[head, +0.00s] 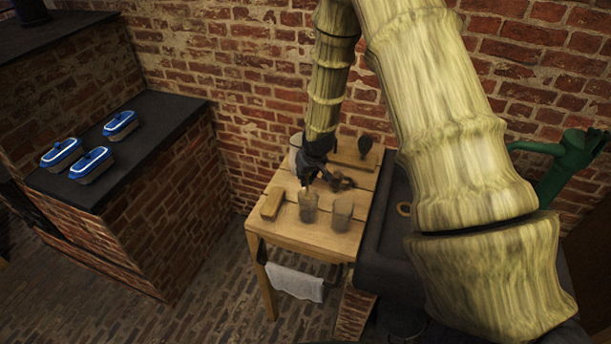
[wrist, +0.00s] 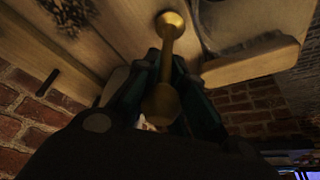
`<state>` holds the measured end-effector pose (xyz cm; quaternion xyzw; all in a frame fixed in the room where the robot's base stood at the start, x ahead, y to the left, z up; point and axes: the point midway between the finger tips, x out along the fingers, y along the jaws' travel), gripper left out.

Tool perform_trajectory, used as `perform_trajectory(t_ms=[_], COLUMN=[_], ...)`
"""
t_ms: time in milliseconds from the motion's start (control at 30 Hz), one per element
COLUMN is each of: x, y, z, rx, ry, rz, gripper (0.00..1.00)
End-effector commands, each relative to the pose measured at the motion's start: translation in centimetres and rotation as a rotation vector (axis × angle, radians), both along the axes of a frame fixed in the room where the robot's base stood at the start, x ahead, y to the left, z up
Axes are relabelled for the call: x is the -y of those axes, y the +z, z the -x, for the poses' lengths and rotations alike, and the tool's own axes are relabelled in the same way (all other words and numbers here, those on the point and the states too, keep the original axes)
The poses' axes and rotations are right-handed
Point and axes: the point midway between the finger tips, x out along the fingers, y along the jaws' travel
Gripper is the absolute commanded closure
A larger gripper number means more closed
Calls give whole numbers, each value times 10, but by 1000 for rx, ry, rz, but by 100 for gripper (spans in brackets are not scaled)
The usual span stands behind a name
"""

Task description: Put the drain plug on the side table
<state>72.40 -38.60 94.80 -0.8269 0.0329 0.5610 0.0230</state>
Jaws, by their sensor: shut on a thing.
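In the wrist view a brass drain plug (wrist: 171,30), with a rounded knob at each end, sits between the fingers of my gripper (wrist: 167,70). My gripper is shut on it. In the head view my gripper (head: 308,178) points down over the wooden side table (head: 318,240). The plug is too small and dark to make out clearly there. The plug appears above the tabletop planks in the wrist view; whether it touches them I cannot tell.
On the table are a wooden block (head: 272,203), two glass jars (head: 309,206) (head: 342,214) close to my gripper, and dark items behind. A cloth (head: 295,283) hangs in front. A dark stone sink (head: 382,240) adjoins on the right.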

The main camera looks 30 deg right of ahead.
Motion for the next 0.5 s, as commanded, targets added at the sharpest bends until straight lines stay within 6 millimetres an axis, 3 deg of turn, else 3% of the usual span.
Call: perform_trajectory(t_ms=[167,200,300,500], x=[-1,-1,0,0], y=[-4,-3,-3,-2], z=[-1,0,0,0], rx=[1,0,0,0], ry=[1,1,1,1], rz=[0,0,0,0], gripper=[100,82,67,67])
